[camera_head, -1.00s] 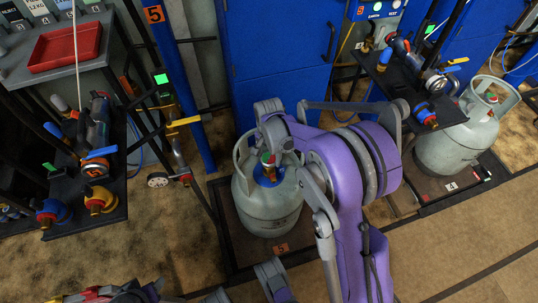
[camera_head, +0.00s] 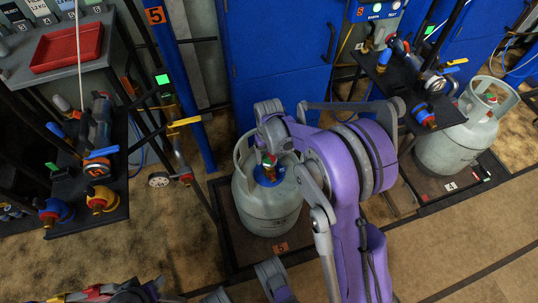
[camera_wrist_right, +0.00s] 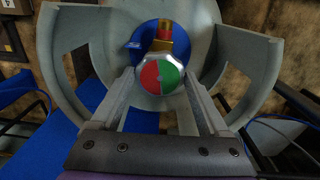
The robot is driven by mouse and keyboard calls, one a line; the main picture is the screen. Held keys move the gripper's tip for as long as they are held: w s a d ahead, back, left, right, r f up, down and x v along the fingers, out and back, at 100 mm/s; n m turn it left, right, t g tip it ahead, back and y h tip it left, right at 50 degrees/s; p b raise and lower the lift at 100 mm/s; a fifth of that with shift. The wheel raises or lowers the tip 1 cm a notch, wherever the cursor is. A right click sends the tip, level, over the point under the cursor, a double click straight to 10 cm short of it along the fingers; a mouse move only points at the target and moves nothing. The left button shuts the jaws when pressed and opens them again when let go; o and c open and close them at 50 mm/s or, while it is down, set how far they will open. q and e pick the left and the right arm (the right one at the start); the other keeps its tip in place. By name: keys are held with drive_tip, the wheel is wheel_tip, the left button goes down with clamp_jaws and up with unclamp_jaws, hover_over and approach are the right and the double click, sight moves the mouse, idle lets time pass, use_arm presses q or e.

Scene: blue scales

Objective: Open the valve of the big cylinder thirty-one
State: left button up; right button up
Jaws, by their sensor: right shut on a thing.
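A grey-green gas cylinder (camera_head: 266,212) with a collar stands upright on the dark platform marked 5. In the right wrist view its collar (camera_wrist_right: 80,58) surrounds a blue disc (camera_wrist_right: 188,58), a brass valve (camera_wrist_right: 168,45) and a round red-and-green knob (camera_wrist_right: 160,75). My right gripper (camera_wrist_right: 160,85) comes down inside the collar, with its fingers shut on the knob from both sides. In the head view my right gripper (camera_head: 274,150) partly covers the valve. No number thirty-one is readable on the cylinder.
A second grey cylinder (camera_head: 455,143) stands on the platform marked 4 at right. A shelf with hose fittings (camera_head: 98,170) is at left, beside a table with a red tray (camera_head: 68,48). Blue cabinets (camera_head: 275,70) stand behind. Floor at lower right is clear.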

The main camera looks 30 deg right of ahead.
sight(269, 158)
drive_tip(key=n, duration=1.3)
drive_tip(key=shift+n+p, duration=0.3)
drive_tip(key=shift+p, duration=0.1)
idle(0.3)
drive_tip(key=o, duration=1.2)
drive_tip(key=shift+o, duration=0.2)
wheel_tip(269, 158, up, 11)
drive_tip(key=p, duration=0.2)
drive_tip(key=shift+p, duration=0.35)
